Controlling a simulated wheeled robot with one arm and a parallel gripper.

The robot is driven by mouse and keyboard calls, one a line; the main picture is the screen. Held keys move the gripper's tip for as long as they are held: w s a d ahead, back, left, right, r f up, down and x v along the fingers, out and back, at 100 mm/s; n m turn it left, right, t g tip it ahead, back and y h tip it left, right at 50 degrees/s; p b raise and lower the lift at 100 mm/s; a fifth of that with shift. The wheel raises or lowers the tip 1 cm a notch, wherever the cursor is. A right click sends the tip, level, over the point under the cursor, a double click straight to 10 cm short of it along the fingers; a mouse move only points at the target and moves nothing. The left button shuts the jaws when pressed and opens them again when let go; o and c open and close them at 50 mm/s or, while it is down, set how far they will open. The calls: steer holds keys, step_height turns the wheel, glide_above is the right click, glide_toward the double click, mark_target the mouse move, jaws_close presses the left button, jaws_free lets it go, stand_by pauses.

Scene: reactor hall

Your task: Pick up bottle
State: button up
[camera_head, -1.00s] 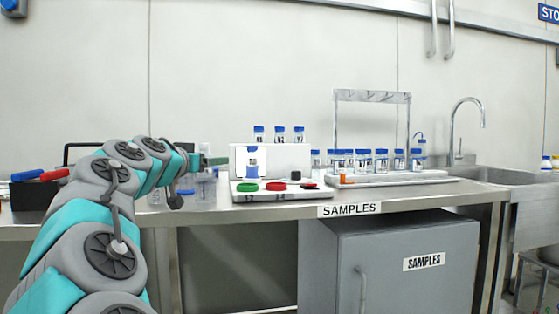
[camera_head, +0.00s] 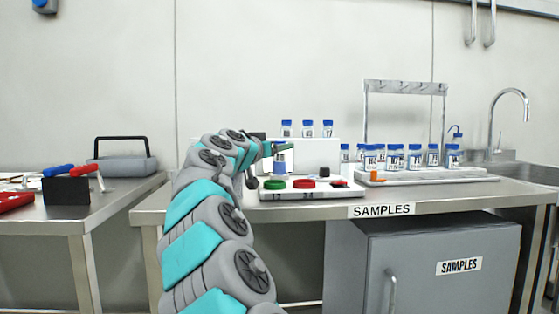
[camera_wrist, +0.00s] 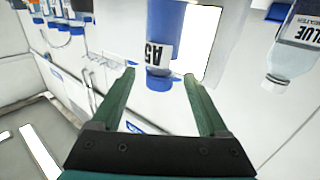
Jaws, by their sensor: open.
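A small bottle (camera_head: 279,166) with a blue cap stands at the back of a white tray with coloured buttons. In the wrist view the bottle (camera_wrist: 158,52) shows blue contents, a white label reading A5 and a blue cap, and appears upside down. My gripper (camera_wrist: 160,75) is open, its two green fingers pointing at this bottle. The bottle lies in line with the gap, its cap end near the fingertips; I cannot tell whether it is between them. In the head view my gripper (camera_head: 287,147) is at the bottle's cap, partly hiding it.
Several blue-capped bottles (camera_head: 394,159) stand on the right tray by a metal rack (camera_head: 405,87). More bottles (camera_head: 307,129) stand behind the white box. A clear bottle labelled BLUE (camera_wrist: 297,45) is at the right in the wrist view. The button tray (camera_head: 300,194) has green and red buttons.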

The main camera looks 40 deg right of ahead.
steer(key=shift+w+d, duration=0.15)
steer(key=shift+d, duration=0.2)
steer(key=shift+c, duration=0.3)
jaws_close()
